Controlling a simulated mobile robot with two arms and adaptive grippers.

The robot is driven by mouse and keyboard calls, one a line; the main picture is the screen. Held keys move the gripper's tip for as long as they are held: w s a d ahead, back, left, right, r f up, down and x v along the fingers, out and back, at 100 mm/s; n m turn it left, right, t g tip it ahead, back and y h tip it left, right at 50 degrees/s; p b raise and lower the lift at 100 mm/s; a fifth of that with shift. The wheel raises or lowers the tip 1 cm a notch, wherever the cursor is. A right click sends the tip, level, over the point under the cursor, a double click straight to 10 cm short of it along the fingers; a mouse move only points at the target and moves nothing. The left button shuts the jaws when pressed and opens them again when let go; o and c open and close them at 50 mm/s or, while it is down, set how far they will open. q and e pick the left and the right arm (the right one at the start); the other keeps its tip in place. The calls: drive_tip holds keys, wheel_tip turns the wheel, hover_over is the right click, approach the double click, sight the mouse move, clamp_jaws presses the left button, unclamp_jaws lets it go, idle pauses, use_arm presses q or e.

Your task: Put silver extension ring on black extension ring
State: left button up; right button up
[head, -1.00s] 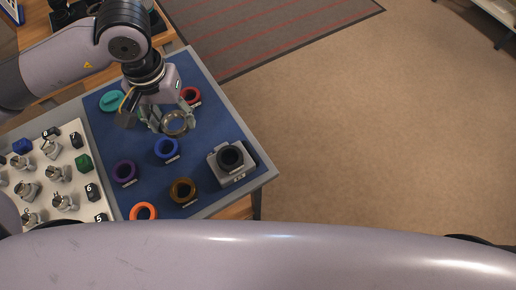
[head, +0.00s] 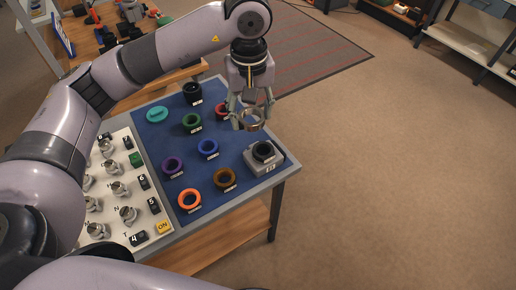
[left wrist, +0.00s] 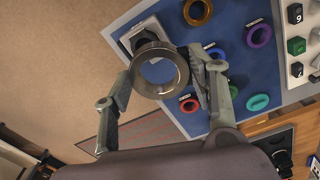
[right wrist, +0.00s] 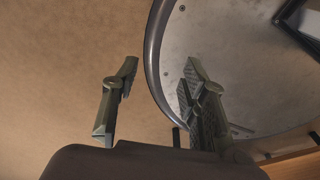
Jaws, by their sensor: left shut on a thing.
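My left gripper (head: 250,108) is shut on the silver extension ring (head: 252,119) and holds it in the air above the mat's right side. In the left wrist view the silver ring (left wrist: 160,93) sits between the two fingertips. A black ring (head: 263,148) sits on a grey block (head: 260,167) near the mat's right corner, just below and to the right of the held ring in the head view. In the left wrist view the black ring (left wrist: 144,38) is partly hidden behind the silver ring. My right gripper (right wrist: 160,75) is open and empty, away from the rings.
Brown (head: 224,178), blue (head: 208,148), green (head: 191,122), purple (head: 173,166), orange (head: 190,199) and red rings stand on the blue mat (head: 160,135). A black cylinder (head: 192,91) stands at the back. A white board (head: 115,215) with metal parts lies left.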

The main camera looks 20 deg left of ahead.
use_arm(q)
drive_tip(key=w+d+r+n, duration=0.2)
drive_tip(key=w+r+n, duration=0.1)
drive_tip(key=w+r, duration=0.1)
use_arm(e)
drive_tip(key=w+d+r+p, duration=0.1)
drive_tip(key=w+r, duration=0.1)
drive_tip(key=w, duration=0.4)
use_arm(q)
drive_tip(key=p, duration=0.2)
hover_over(264, 150)
wheel_tip(264, 150, down, 9)
drive_tip(key=shift+n, duration=0.3)
wheel_tip(264, 150, down, 5)
drive_tip(key=shift+a+p, duration=0.1)
drive_tip(key=shift+p, duration=0.4)
drive_tip(key=shift+f, duration=1)
wheel_tip(264, 150, down, 3)
drive_tip(key=shift+f+p, duration=0.1)
drive_tip(key=shift+p, duration=0.4)
use_arm(e)
drive_tip(key=shift+t, duration=0.3)
drive_tip(key=r, duration=0.1)
drive_tip(key=s+r, duration=0.2)
drive_tip(key=shift+a+r, duration=0.3)
drive_tip(key=shift+a, duration=0.05)
use_arm(q)
drive_tip(key=shift+f, duration=0.1)
use_arm(e)
drive_tip(key=shift+s, duration=0.1)
